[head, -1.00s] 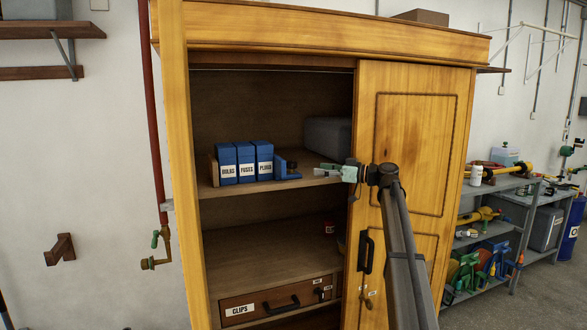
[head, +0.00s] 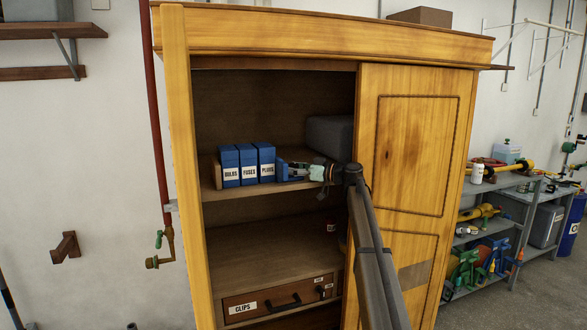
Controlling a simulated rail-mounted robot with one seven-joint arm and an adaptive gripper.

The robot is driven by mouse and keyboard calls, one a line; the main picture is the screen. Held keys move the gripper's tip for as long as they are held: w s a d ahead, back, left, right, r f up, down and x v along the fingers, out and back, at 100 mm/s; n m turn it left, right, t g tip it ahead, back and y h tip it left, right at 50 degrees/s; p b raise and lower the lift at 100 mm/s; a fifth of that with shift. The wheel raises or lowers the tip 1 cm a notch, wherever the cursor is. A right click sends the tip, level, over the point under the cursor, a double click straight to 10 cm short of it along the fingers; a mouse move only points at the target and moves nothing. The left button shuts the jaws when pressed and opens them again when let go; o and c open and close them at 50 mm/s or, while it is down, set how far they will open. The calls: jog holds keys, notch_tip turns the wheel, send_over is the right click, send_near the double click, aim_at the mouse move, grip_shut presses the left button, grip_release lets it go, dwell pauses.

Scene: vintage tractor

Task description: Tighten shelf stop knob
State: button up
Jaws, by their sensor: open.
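A blue stop bracket (head: 282,172) stands on the upper cabinet shelf (head: 226,192), just right of the blue labelled boxes. Its knob is too small to make out and is partly hidden by my gripper. My gripper (head: 293,171) points left along the shelf, with its fingers at the right side of the stop. It looks open, with nothing clearly held. I cannot tell whether the fingers touch the stop or the knob.
Blue boxes (head: 249,164) labelled BULBS, FUSES and PLUGS stand in a row left of the stop. A grey box (head: 330,136) sits behind my gripper. The cabinet's right door (head: 412,150) is closed beside my arm. A CLIPS drawer (head: 262,300) lies below.

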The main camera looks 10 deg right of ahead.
jog(key=c, duration=1.2)
jog(key=shift+f+m+t+b, duration=0.15)
jog(key=shift+m+t+b, duration=0.2)
jog(key=shift+b, duration=0.25)
jog(key=t+h+b, duration=0.1)
jog(key=m+t+h+b, duration=0.1)
jog(key=b, duration=0.1)
jog(key=shift+s+f+m, duration=0.15)
jog(key=shift+f+m, duration=0.05)
jog(key=shift+m, duration=0.05)
jog(key=m+t+h+b, duration=0.2)
jog(key=b, duration=0.1)
jog(key=shift+a+r+t+h, duration=0.1)
jog(key=shift+r+t+h, duration=0.05)
jog(key=shift+t+h, duration=0.25)
jog(key=m+t+h, duration=0.1)
jog(key=m+h, duration=0.1)
jog(key=h, duration=0.1)
jog(key=shift+r+m+t, duration=0.3)
jog(key=shift+m+t, duration=0.05)
jog(key=shift+m, duration=0.05)
jog(key=m+t+h+p, duration=0.1)
jog(key=h, duration=0.1)
jog(key=shift+r+m+h+p, duration=0.15)
jog(key=shift+m+h+p, duration=0.15)
jog(key=shift+h+p, duration=0.3)
jog(key=shift+p, duration=0.05)
jog(key=shift+w+m+h, duration=0.2)
jog(key=shift+m+h, duration=0.1)
jog(key=shift+m, duration=0.1)
